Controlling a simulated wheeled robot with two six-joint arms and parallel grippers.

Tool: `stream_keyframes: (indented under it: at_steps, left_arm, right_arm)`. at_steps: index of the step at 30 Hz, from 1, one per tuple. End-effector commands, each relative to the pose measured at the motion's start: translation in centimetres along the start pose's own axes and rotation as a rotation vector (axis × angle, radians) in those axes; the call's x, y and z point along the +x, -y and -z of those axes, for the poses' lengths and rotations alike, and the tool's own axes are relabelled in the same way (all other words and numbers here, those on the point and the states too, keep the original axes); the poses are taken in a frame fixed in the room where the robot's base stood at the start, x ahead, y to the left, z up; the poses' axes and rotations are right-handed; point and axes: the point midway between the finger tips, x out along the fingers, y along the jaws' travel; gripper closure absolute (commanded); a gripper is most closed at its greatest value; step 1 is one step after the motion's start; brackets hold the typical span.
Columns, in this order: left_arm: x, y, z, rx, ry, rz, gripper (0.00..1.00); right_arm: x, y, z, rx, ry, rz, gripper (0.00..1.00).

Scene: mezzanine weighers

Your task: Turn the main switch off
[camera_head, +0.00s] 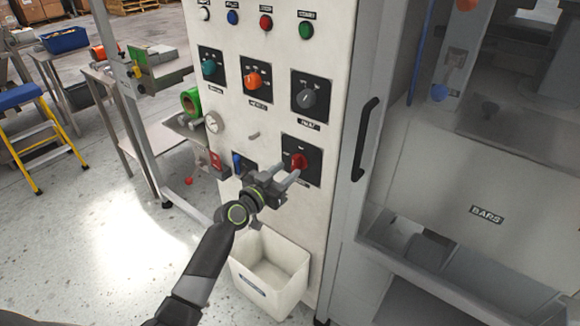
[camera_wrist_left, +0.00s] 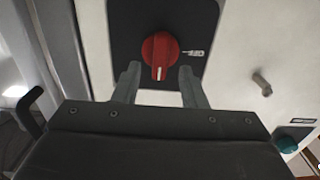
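A red rotary switch (camera_head: 299,160) sits on a black square plate (camera_head: 314,148) low on the white panel; its label is too small to read. In the left wrist view the red knob (camera_wrist_left: 160,48) has a white mark pointing towards the bottom of that view. My left gripper (camera_head: 286,175) is in front of the plate. In the left wrist view my left gripper (camera_wrist_left: 159,75) is open, with one finger on each side of the knob's near end and gaps between. I cannot tell how deep the fingers reach. My right gripper is not in view.
A grey peg (camera_head: 254,135) sticks out of the panel left of the switch. Other knobs, an orange one (camera_head: 254,79) and a dark one (camera_head: 308,96), are above. A white bin (camera_head: 270,271) hangs below. A black door handle (camera_head: 365,139) is to the right.

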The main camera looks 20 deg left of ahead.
Motion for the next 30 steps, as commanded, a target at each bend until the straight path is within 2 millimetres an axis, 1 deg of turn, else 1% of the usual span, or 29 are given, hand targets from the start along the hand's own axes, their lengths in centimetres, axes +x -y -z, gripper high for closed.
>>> stream_keyframes:
  at_steps: [1,3,7,18,27,30]
  left_arm:
    - [0.7,0.0,0.0,-0.002,-0.001,0.000,0.62]
    - [1.4,0.0,0.0,-0.002,-0.001,0.000,0.62]
    - [2.3,0.0,0.0,-0.001,-0.001,0.001,0.62]
    - [2.6,0.0,0.0,0.000,-0.001,0.000,0.62]
    - [2.6,0.0,0.0,0.000,0.000,0.001,1.00]
    - [2.6,0.0,0.0,-0.001,0.000,0.001,1.00]
  right_arm:
    - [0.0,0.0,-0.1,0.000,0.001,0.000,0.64]
    - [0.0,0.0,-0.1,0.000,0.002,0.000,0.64]
    - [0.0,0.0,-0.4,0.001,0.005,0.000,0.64]
    - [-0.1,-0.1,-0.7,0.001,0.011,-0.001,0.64]
    - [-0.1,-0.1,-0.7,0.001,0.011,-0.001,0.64]
    - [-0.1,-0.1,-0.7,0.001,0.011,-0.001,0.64]
